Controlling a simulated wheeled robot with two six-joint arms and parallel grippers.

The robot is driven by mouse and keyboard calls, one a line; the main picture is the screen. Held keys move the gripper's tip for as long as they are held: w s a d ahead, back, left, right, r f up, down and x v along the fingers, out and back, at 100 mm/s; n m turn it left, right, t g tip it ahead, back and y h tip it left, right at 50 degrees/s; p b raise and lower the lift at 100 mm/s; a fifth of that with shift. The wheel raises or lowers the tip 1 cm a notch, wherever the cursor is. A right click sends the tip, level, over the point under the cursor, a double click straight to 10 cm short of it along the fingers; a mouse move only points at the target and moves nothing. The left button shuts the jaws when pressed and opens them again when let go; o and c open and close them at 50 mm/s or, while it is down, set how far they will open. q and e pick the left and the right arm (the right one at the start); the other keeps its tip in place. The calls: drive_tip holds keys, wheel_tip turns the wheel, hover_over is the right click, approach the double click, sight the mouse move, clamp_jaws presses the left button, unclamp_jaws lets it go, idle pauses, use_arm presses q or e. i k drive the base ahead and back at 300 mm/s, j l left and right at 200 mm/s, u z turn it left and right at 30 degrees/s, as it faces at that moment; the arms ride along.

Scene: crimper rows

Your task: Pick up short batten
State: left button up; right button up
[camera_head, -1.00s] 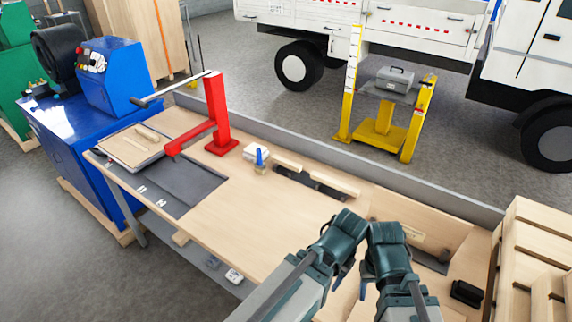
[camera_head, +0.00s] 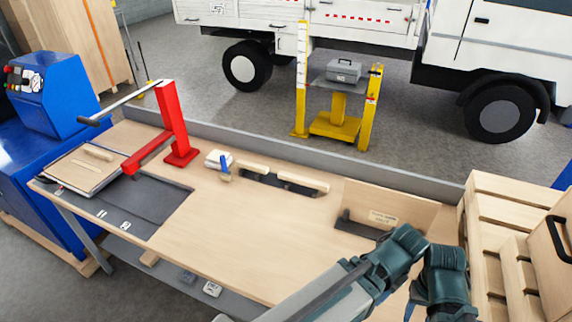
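Two light wooden battens lie end to end near the back edge of the workbench, above a dark strip: a left one (camera_head: 252,167) that looks a little shorter, and a right one (camera_head: 303,181). Another small wooden piece (camera_head: 98,153) lies on a board at the bench's left end. I cannot tell for certain which is the short batten. My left gripper (camera_head: 381,292) and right gripper (camera_head: 411,302) point down at the lower right, well away from these pieces. Their fingers are mostly hidden behind my wrists, so their opening is unclear.
A red press (camera_head: 177,125) with a long lever stands at the back left of the workbench (camera_head: 245,225). A small block with a blue item (camera_head: 225,165) sits beside the battens. An upright wooden panel (camera_head: 385,208) and wooden crates (camera_head: 500,215) stand at right. The bench middle is clear.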

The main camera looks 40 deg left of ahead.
sight(248, 166)
drive_tip(key=k+j+z, duration=0.15)
drive_tip(key=j+z, duration=0.15)
drive_tip(key=k+j+z, duration=0.3)
drive_tip(key=j, duration=0.15)
drive_tip(key=k+j+z, duration=0.15)
drive_tip(key=j+z, duration=0.15)
drive_tip(key=k+j+z, duration=0.15)
drive_tip(key=k+j, duration=0.55)
drive_tip(key=k+j+z, duration=0.2)
drive_tip(key=k+j, duration=0.55)
drive_tip(key=j, duration=0.15)
drive_tip(key=k+j, duration=0.1)
drive_tip(key=j, duration=0.2)
drive_tip(key=i+j, duration=0.15)
